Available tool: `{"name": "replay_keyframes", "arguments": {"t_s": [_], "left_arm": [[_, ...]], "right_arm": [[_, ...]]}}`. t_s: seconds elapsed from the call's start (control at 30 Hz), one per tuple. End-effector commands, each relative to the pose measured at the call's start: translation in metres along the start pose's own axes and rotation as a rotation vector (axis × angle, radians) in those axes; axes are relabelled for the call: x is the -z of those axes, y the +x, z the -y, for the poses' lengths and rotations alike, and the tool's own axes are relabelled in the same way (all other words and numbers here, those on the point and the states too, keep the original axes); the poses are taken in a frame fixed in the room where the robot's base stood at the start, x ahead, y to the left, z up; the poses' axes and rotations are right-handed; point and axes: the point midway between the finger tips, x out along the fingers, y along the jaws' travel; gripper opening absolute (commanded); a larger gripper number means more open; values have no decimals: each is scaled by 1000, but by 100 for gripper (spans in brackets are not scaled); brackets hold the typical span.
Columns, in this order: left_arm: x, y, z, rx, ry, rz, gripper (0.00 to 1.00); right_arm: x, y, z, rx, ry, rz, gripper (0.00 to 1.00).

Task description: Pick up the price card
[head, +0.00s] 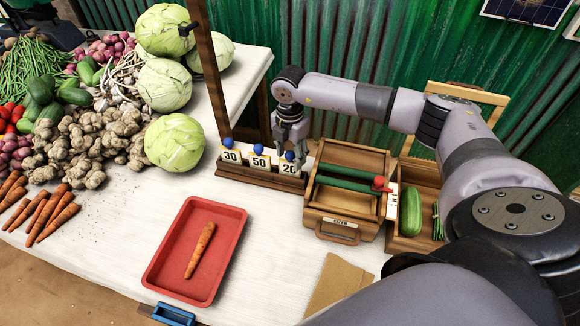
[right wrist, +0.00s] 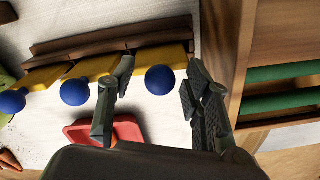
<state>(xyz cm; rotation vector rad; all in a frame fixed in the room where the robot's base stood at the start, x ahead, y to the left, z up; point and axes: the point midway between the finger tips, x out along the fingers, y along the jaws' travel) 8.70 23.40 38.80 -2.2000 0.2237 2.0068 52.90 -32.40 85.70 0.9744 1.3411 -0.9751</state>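Price cards marked 30 (head: 230,156), 50 (head: 259,162) and 20 (head: 288,168) stand upright in a wooden rack (head: 262,178), each topped by a blue knob. My right gripper (head: 291,146) is over the 20 card, pointing down. In the right wrist view my right gripper (right wrist: 160,72) is open, with one finger on each side of the rightmost blue knob (right wrist: 160,81). A gap shows between the knob and both fingers. My left gripper is not in view.
A wooden box (head: 345,198) with green bars and a red knob stands close right of the rack. A crate (head: 432,232) holds a cucumber (head: 411,212). A red tray (head: 165,262) holds a carrot (head: 201,250). Cabbages (head: 175,143) and other vegetables fill the left.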

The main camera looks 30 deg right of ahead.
Motion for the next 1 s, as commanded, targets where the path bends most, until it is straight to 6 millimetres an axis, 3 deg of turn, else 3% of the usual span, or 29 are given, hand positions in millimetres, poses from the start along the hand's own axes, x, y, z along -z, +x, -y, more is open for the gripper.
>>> {"name": "replay_keyframes", "arguments": {"t_s": [0.63,1.0], "left_arm": [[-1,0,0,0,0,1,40],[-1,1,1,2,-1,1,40]], "right_arm": [[0,-1,0,0,0,0,1],[0,-5,0,-1,0,-1,0]]}}
